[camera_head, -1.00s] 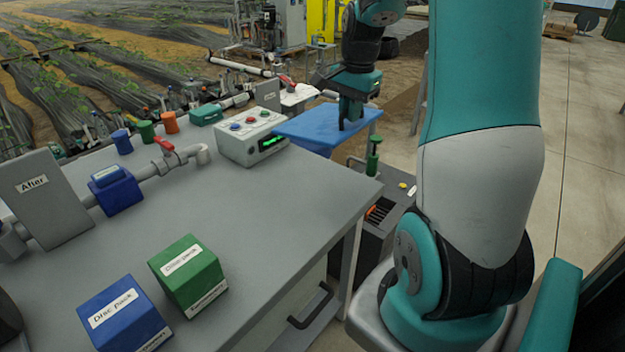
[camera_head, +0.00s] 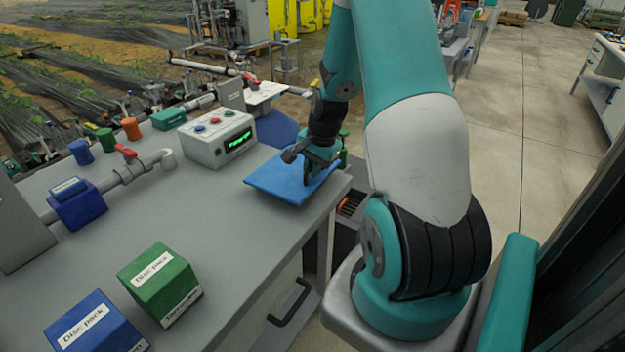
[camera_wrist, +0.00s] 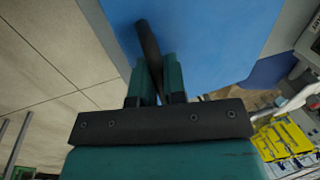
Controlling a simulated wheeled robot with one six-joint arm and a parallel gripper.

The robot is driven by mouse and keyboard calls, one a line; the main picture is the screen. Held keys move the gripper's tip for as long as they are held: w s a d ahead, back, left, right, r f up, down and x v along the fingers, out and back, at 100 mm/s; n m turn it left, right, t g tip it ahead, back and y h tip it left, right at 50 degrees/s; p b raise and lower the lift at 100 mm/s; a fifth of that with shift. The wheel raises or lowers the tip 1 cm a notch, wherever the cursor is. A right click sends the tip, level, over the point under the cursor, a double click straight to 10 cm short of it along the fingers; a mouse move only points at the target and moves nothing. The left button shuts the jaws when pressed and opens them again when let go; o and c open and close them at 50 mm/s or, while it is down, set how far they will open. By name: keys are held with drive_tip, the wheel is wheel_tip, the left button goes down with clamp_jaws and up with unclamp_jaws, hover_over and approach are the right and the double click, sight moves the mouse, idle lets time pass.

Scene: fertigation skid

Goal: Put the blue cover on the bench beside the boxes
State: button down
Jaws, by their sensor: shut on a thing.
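The blue cover (camera_head: 279,179) is a flat panel at the bench's right rear corner in the head view. My gripper (camera_head: 308,178) is above its right part, shut on its dark handle. In the wrist view the cover (camera_wrist: 215,40) fills the upper middle, and the dark handle (camera_wrist: 148,45) runs between the fingers of my gripper (camera_wrist: 160,82). The cover is over the bench top; I cannot tell whether it touches it. A green box (camera_head: 158,283) and a blue box (camera_head: 92,325), both labelled "Disc pack", stand at the front of the grey bench (camera_head: 215,225).
A control box (camera_head: 217,138) with coloured buttons and a lit green display stands behind the cover. A grey pipe with a red valve handle (camera_head: 125,152) and a blue fitting (camera_head: 78,205) lies along the left. Bare bench top lies between the boxes and the cover.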

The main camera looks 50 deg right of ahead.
drive_tip(key=x, duration=0.3)
drive_tip(key=shift+s+f, duration=0.35)
drive_tip(key=shift+f, duration=0.1)
drive_tip(key=c, duration=1.2)
unclamp_jaws()
drive_tip(key=v, duration=1.2)
drive_tip(key=w+a+r+n+y, duration=0.1)
drive_tip(key=a+r+n, duration=0.35)
drive_tip(key=a, duration=0.65)
drive_tip(key=w+a+r+n+y, duration=0.1)
drive_tip(key=a+r+n, duration=0.2)
drive_tip(key=a+n, duration=0.5)
drive_tip(key=s+a+r+n+g, duration=0.1)
drive_tip(key=s+a+n, duration=0.3)
drive_tip(key=a, duration=0.2)
drive_tip(key=s+a+r+n+y, duration=0.1)
drive_tip(key=s+a+r+n, duration=0.1)
drive_tip(key=s+a+n, duration=0.2)
drive_tip(key=s+a+r+n+g+y, duration=0.1)
drive_tip(key=s+a+n, duration=0.3)
drive_tip(key=a, duration=0.5)
drive_tip(key=shift+s+a+r+g, duration=0.15)
drive_tip(key=shift+s+r, duration=0.15)
drive_tip(key=shift+s, duration=0.3)
drive_tip(key=shift+s+a+r+g, duration=0.15)
drive_tip(key=shift+s+r, duration=0.1)
drive_tip(key=shift+s, duration=0.4)
